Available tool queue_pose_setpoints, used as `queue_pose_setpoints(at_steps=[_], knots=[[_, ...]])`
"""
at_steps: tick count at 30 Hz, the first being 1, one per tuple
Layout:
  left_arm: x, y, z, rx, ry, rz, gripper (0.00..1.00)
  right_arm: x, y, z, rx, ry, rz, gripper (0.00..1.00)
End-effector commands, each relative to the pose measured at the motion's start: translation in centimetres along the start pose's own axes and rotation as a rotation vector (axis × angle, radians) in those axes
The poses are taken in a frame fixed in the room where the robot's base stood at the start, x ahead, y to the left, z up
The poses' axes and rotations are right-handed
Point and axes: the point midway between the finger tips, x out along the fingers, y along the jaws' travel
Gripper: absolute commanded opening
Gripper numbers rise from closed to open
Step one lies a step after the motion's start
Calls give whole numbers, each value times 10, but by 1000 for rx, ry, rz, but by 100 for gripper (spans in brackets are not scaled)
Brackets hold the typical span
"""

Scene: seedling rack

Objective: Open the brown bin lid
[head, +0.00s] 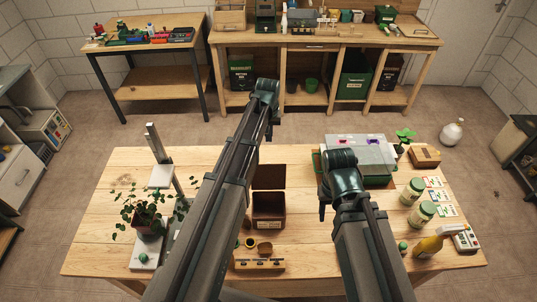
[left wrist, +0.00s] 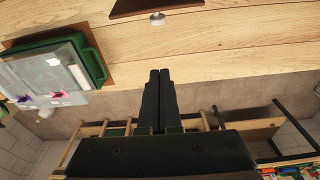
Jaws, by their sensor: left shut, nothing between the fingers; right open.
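The brown bin (head: 268,222) stands in the middle of the wooden table. Its lid (head: 270,176) is raised at the bin's back edge, and the dark inside of the bin shows. In the left wrist view part of the lid (left wrist: 150,6), with a round grey knob (left wrist: 157,19), shows at the top edge. My left gripper (head: 269,136) reaches beyond the lid, above the table's far edge; its fingers (left wrist: 160,75) are shut and empty, apart from the lid. My right gripper (head: 322,212) is open, right of the bin, its fingers partly hidden by its own arm.
A clear-covered green tray (head: 370,152) stands at the back right; it also shows in the left wrist view (left wrist: 95,62). Jars (head: 412,192), a yellow bottle (head: 428,247) and cards stand on the right. A potted plant (head: 146,222) is on the left. Small pots (head: 264,249) stand before the bin.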

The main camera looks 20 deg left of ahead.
Motion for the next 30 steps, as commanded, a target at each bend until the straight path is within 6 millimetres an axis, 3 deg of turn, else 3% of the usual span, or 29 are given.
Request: queue_pose_setpoints(at_steps=[11,30], knots=[[12,0,0,-2,0,0,0,12,-1,-1,-2,0,0,50],[98,0,0,-1,0,0,0,97,-9,-5,-15,0,3,50]])
